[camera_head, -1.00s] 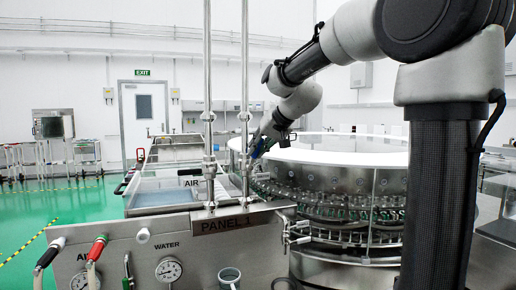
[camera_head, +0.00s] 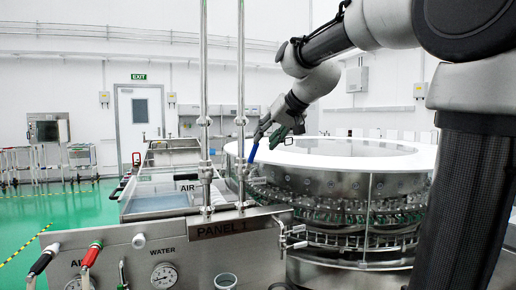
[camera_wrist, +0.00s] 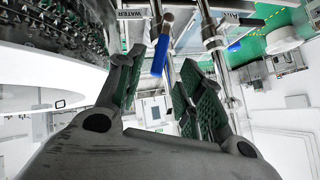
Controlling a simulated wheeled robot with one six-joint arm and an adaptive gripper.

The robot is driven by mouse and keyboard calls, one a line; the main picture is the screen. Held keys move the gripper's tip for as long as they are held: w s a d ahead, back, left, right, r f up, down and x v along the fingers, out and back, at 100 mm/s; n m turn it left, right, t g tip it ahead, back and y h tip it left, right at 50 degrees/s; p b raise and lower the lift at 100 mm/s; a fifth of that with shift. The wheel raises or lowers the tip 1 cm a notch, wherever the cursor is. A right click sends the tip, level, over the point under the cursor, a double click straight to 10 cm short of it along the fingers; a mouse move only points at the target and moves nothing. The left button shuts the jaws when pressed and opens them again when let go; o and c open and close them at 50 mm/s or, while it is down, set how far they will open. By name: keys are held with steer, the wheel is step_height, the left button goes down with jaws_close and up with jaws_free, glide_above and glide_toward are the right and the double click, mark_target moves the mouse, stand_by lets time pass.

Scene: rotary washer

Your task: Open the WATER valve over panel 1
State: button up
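The WATER valve has a blue lever handle (camera_head: 253,153) on the right-hand vertical pipe (camera_head: 241,100) above panel 1 (camera_head: 220,230). The lever points up and leans slightly right of the pipe. In the wrist view, the blue lever (camera_wrist: 161,55) reaches down between my finger ends, below the WATER label (camera_wrist: 132,14). My gripper (camera_head: 270,130) is just right of the lever, and its fingers (camera_wrist: 162,68) are spread with gaps on both sides of the lever. Contact cannot be made out. Another blue lever (camera_wrist: 236,46) sits by the AIR label (camera_wrist: 232,18).
The round washer (camera_head: 330,190) with its white top stands right of the pipes, under my arm. The AIR pipe (camera_head: 204,100) stands close to the left. Hose handles (camera_head: 92,253) and a gauge (camera_head: 164,275) are on the front panel.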

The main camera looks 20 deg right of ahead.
mark_target(252, 157)
steer(key=shift+v, duration=1.95)
steer(key=shift+d, duration=0.35)
steer(key=c, duration=0.5)
steer(key=d+f, duration=0.1)
steer(key=d, duration=0.1)
steer(key=d+f+m+h, duration=0.1)
steer(key=d+f, duration=0.1)
steer(key=d, duration=0.1)
steer(key=w+d+f+m, duration=0.1)
steer(key=d+f, duration=0.1)
steer(key=shift+w+d+g, duration=0.15)
steer(key=shift+d+g, duration=0.15)
jaws_close()
steer(key=s+d+f+m+y, duration=0.1)
steer(key=d+f+m+y, duration=0.3)
steer(key=f, duration=0.6)
steer(key=s+d+f+m+y, duration=0.25)
steer(key=f+m, duration=0.25)
steer(key=f, duration=0.5)
steer(key=w+a+r+t+y, duration=0.3)
steer(key=r+t+y, duration=0.35)
steer(key=r, duration=0.45)
steer(key=w+a+r, duration=0.2)
steer(key=w+a, duration=0.1)
steer(key=a, duration=0.2)
steer(key=w+a+r+h, duration=0.1)
steer(key=w+a+r, duration=0.1)
steer(key=w+a, duration=0.2)
steer(key=shift+a+r, duration=0.25)
steer(key=shift+a, duration=0.45)
